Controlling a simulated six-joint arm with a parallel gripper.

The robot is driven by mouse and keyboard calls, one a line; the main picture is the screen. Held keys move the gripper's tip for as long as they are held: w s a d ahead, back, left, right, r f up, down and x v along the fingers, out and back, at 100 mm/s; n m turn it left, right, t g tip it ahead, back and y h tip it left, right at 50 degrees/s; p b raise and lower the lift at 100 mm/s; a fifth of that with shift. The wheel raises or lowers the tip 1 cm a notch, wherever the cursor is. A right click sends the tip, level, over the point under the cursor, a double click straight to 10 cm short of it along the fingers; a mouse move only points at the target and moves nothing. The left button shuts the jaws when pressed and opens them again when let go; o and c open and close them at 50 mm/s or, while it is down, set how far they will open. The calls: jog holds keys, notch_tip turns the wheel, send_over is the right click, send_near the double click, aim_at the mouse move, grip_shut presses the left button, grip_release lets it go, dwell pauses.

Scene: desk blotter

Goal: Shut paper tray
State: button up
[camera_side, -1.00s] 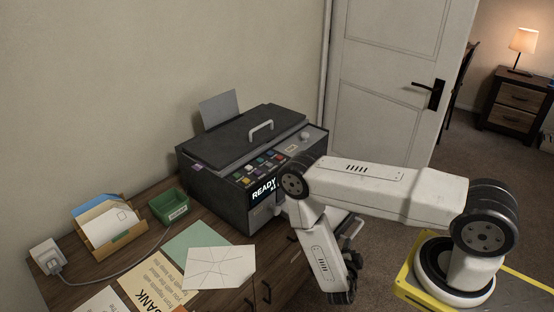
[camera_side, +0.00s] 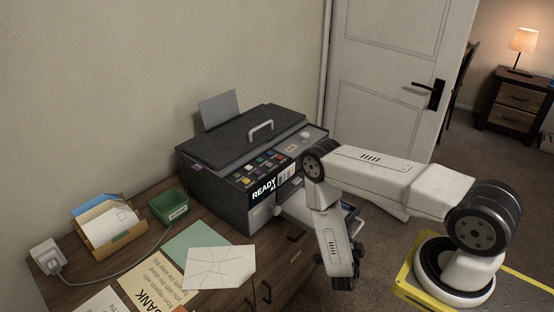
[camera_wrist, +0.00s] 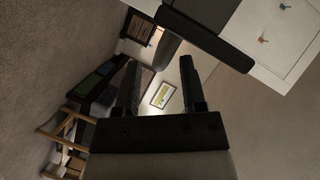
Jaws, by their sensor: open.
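The dark printer (camera_side: 235,190) stands on the desk with READY on its front panel. Its paper tray (camera_side: 293,208) sticks out at the front, pale on top. My arm hides much of the tray. My gripper (camera_side: 357,250) hangs beside the tray's outer end in the side view, pointing down and empty. In the wrist view my gripper (camera_wrist: 160,75) shows two dark fingers apart with nothing between them. A dark bar with a pale surface behind it crosses the top of the wrist view; I cannot tell for sure whether this is the tray.
A green box (camera_side: 168,207), a letter holder (camera_side: 108,228) and loose papers (camera_side: 220,266) lie on the desk left of the printer. A cable runs to a white plug (camera_side: 48,254). Open carpet lies to the right, before the door (camera_side: 395,80).

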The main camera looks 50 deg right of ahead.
jog(key=shift+x, duration=1.45)
grip_shut()
dwell(0.6)
